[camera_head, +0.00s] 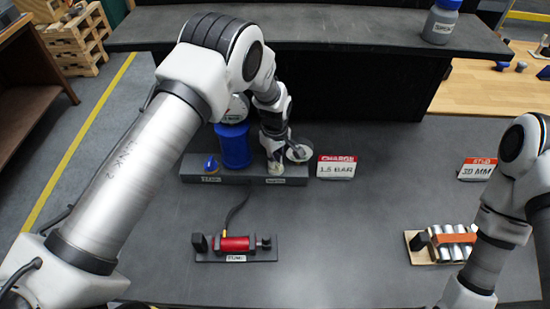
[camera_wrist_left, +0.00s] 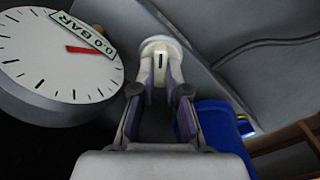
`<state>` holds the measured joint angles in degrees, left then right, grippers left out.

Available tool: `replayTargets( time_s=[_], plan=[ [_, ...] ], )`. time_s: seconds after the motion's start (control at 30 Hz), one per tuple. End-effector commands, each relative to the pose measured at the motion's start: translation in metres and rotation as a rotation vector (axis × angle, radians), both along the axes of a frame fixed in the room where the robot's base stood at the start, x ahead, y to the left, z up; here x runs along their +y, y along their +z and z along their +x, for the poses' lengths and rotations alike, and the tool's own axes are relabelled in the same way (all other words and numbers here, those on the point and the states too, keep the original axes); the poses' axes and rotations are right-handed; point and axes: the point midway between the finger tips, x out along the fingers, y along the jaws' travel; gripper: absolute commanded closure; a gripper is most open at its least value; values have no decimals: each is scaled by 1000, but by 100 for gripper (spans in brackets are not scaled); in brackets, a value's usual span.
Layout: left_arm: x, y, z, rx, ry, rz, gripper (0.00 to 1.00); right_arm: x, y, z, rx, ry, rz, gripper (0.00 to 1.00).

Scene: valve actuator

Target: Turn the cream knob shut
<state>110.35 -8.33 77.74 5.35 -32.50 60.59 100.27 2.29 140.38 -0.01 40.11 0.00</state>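The cream knob (camera_wrist_left: 160,62) shows in the left wrist view, with a dark line on its grip. It sits between the fingertips of my left gripper (camera_wrist_left: 161,76), which are closed in on both its sides. In the head view my left gripper (camera_head: 275,163) points down at the right part of a dark manifold base (camera_head: 210,176) and hides most of the knob. A round dial gauge (camera_wrist_left: 50,62) beside the gripper reads 0.0 BAR. A blue cylinder (camera_head: 235,147) stands on the gripper's other side. My right gripper is out of view.
A blue knob (camera_head: 211,164) is on the base's left end. A red pump (camera_head: 235,244) lies in front, with a dark hose. A CHARGE 1.5 BAR sign (camera_head: 336,167) stands right of the base. A block with metal rods (camera_head: 452,243) is beside my right arm.

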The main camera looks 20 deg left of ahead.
Motion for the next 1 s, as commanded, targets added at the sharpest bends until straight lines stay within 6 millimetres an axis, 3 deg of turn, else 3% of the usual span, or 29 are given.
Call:
replayTargets(
  time_s=[0.27, 0.43, 0.6, 0.9, 0.93, 0.97, 1.0],
  plan=[
    [0, -4, 0, 0, -52, 0, 100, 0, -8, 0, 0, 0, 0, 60],
    [-1, -6, 1, 0, -277, 0, 100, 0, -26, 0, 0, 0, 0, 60],
    [-1, -2, 1, 0, -462, 0, 100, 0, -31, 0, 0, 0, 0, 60],
    [-1, -1, 1, 1, -492, 0, 100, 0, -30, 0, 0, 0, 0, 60],
    [-1, -1, 1, 1, -492, 0, 83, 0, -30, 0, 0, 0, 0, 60],
    [-1, -1, 1, 2, -492, 0, 76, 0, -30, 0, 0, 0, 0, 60],
    [-1, -1, 1, 1, -492, 0, 76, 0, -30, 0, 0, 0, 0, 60]
  ],
)
